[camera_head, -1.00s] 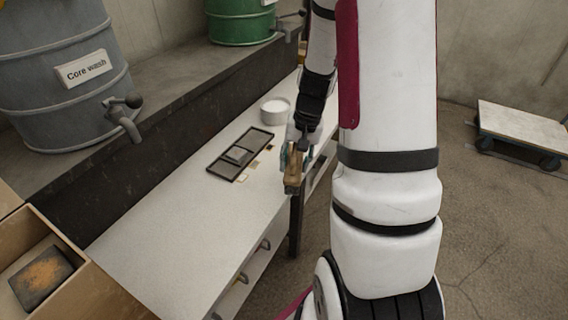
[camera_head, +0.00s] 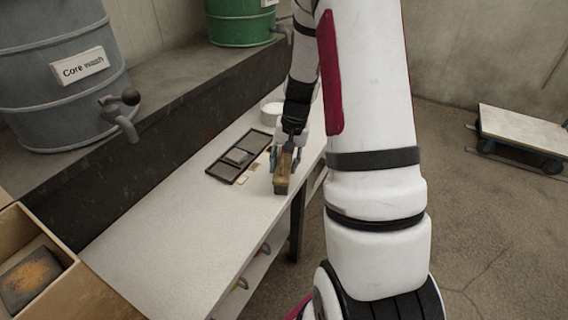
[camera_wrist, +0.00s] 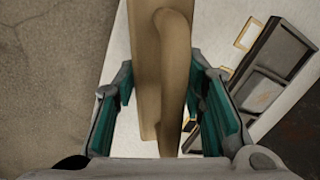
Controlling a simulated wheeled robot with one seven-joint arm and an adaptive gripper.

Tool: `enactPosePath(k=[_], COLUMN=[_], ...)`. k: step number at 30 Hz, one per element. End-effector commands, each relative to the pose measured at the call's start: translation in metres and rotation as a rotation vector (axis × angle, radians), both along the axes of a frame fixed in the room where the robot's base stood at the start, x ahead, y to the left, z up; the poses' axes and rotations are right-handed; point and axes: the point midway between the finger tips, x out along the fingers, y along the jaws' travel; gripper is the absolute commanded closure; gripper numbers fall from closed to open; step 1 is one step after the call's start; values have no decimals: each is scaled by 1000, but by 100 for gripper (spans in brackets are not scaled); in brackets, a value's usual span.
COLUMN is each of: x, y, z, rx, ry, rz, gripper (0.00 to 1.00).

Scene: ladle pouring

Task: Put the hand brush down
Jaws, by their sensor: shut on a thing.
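The hand brush (camera_head: 282,178) is held by my gripper (camera_head: 285,160) over the right edge of the white workbench (camera_head: 170,232). The brush has a tan wooden body with a darker lower end, and points toward the front of the bench. In the wrist view the brush (camera_wrist: 160,60) runs between the teal finger pads of my gripper (camera_wrist: 165,115), and the bench top shows behind it. I cannot tell whether the brush touches the bench.
A dark tray (camera_head: 222,170) with small pieces beside it lies just left of the brush. A white round tub (camera_head: 271,110) stands behind. The front left of the bench top is clear. A grey drum (camera_head: 60,110) and an open box (camera_head: 75,290) are at the left.

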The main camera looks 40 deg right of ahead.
Motion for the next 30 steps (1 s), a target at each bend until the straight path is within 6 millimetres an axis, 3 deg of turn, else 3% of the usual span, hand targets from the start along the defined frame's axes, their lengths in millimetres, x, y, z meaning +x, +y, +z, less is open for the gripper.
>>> enactPosePath(k=[2, 3, 5, 6, 17, 20, 30], x=[0, 0, 0, 0, 0, -1, -9], y=[0, 0, 0, 0, 0, -1, -9], z=[-3, -3, -2, -2, 1, 13, 81], rx=[0, 0, 0, 0, 0, 0, -2], ry=[0, 0, 0, 0, 0, -2, -2], rz=[0, 0, 0, 0, 0, 1, 1], gripper=[97, 58, 44, 42, 42, 42, 42])
